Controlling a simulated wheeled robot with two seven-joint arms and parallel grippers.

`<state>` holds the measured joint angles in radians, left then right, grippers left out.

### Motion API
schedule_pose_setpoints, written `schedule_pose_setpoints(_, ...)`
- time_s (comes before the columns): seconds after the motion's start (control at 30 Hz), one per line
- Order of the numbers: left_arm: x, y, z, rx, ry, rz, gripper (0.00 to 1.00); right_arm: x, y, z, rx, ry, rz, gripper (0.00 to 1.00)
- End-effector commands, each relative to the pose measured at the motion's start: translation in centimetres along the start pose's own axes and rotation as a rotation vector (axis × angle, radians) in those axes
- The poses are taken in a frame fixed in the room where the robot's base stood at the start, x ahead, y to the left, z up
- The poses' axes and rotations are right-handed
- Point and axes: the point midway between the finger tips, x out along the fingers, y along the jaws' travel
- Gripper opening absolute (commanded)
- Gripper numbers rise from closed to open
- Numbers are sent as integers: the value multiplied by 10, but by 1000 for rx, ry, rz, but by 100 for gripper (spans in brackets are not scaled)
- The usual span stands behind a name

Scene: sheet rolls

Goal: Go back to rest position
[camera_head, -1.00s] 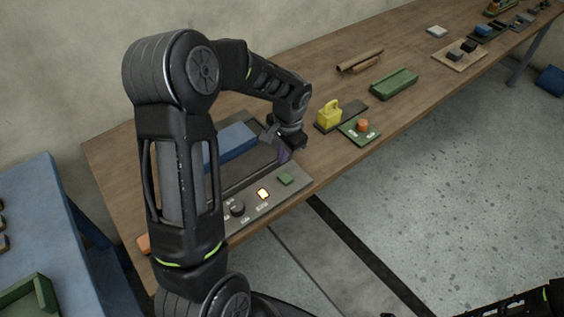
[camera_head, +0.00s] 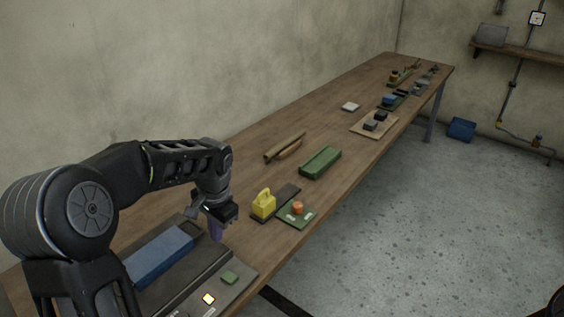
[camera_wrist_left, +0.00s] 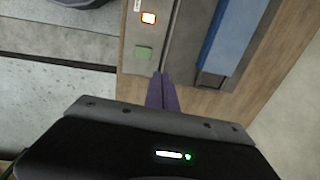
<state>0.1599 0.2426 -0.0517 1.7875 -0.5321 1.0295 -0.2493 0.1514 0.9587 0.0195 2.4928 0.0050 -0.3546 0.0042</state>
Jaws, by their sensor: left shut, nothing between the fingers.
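My left gripper (camera_head: 216,229) is shut and empty, with its purple fingers pressed together and pointing down. It hangs above the near part of the wooden table, beside the dark machine with a long blue block (camera_head: 160,256). My right gripper is not in view; only a dark sliver shows at the lower right of the head view.
Along the wooden table (camera_head: 235,172) lie a yellow weight-like object (camera_head: 263,205), an orange knob (camera_head: 298,208) on a green plate, a green tray (camera_head: 320,162) and brown rolls (camera_head: 285,147). A blue bin (camera_head: 461,129) stands on the floor. The floor right of the table is open.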

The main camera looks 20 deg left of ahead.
Motion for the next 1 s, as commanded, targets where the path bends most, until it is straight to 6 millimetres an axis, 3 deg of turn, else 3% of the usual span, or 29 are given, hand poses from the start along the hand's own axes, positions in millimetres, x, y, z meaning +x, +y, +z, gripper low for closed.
schedule_pose_setpoints(0.17, 0, -1, -5, -13, 21, -4, 0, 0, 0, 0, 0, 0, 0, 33)
schedule_pose_setpoints(0.27, 1, -1, -22, -38, 93, -6, 0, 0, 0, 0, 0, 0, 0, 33)
schedule_pose_setpoints(0.37, 8, 13, -48, -79, 209, 19, 0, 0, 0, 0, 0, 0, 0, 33)
schedule_pose_setpoints(0.47, 38, 53, -75, -131, 322, 94, 0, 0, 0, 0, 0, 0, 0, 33)
schedule_pose_setpoints(0.6, 106, 144, -86, -244, 404, 251, 0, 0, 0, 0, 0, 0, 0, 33)
schedule_pose_setpoints(0.67, 136, 184, -77, -304, 407, 310, 0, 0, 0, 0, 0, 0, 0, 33)
schedule_pose_setpoints(0.8, 195, 268, -25, -429, 342, 405, 0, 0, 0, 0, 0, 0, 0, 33)
schedule_pose_setpoints(0.9, 223, 315, 26, -478, 255, 439, 0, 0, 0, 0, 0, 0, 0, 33)
schedule_pose_setpoints(1.0, 238, 348, 70, -484, 160, 461, 0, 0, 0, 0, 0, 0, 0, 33)
